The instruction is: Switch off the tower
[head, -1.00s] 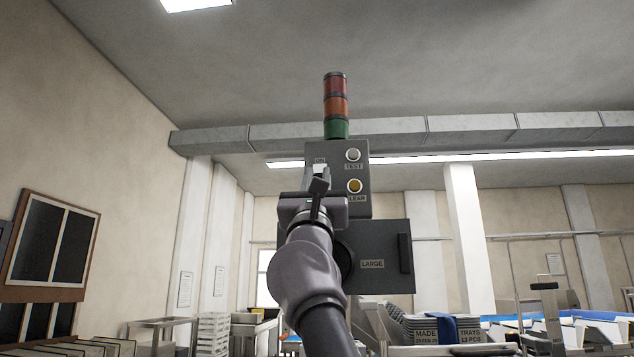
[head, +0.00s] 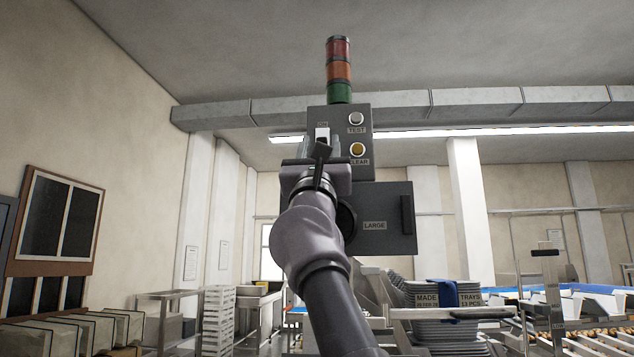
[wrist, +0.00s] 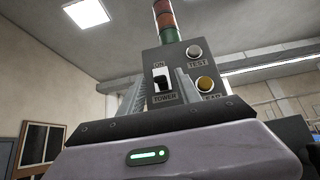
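The signal tower (head: 339,72) with red, orange and green segments stands on a grey control box (head: 363,120); its segments look unlit. The box carries a white and black switch (head: 322,134) labelled ON above; in the wrist view, the switch (wrist: 161,78) has TOWER written below it. I cannot tell which way it is set. My gripper (head: 318,152) is just below and in front of the switch. In the wrist view, its two ribbed fingers stand apart, with the switch showing between them, so my gripper (wrist: 160,84) is open and empty. Contact with the switch cannot be told.
A grey box marked LARGE (head: 375,240) is below. Stacked trays (head: 440,300) and a conveyor stand lower right. A wall window is at left.

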